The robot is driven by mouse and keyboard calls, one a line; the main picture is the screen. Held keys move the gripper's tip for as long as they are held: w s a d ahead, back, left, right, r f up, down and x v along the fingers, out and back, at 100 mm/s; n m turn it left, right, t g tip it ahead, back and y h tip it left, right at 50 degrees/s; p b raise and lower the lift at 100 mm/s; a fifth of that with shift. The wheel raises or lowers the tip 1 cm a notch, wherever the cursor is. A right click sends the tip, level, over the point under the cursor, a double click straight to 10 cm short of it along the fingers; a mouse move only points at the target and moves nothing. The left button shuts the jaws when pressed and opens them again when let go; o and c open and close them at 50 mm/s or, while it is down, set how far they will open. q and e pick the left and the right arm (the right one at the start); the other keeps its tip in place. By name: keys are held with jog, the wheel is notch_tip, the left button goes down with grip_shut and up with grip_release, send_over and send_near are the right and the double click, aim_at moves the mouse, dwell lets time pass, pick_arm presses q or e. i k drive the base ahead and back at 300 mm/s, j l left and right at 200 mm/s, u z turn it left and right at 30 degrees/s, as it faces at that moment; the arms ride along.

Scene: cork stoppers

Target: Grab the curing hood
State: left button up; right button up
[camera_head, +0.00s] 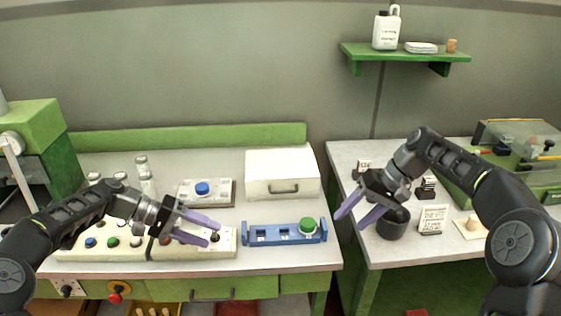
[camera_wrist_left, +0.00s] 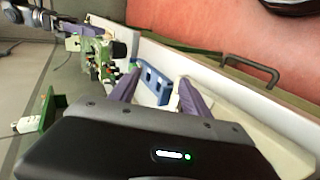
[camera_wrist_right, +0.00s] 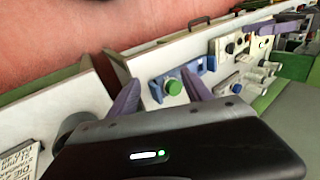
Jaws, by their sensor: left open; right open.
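A white box (camera_head: 283,172) with a dark handle (camera_head: 284,188) on its front stands at the back of the left bench; it looks like the curing hood, though no label shows. My left gripper (camera_head: 212,234) is open and empty above the cream control panel, left of and nearer than the box. My right gripper (camera_head: 349,220) is open and empty over the gap side of the right bench, right of the box and apart from it. The left wrist view shows its open fingers (camera_wrist_left: 160,88); the right wrist view shows its own (camera_wrist_right: 160,90). Nothing touches the box.
A blue rack (camera_head: 272,234) with a green knob (camera_head: 308,226) lies in front of the box. A pad with a blue knob (camera_head: 203,190) is left of it. A dark cup (camera_head: 392,226) and a sign (camera_head: 433,220) stand near my right gripper. A green shelf (camera_head: 404,54) hangs above.

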aim_at(285, 174)
jog(key=i, duration=1.2)
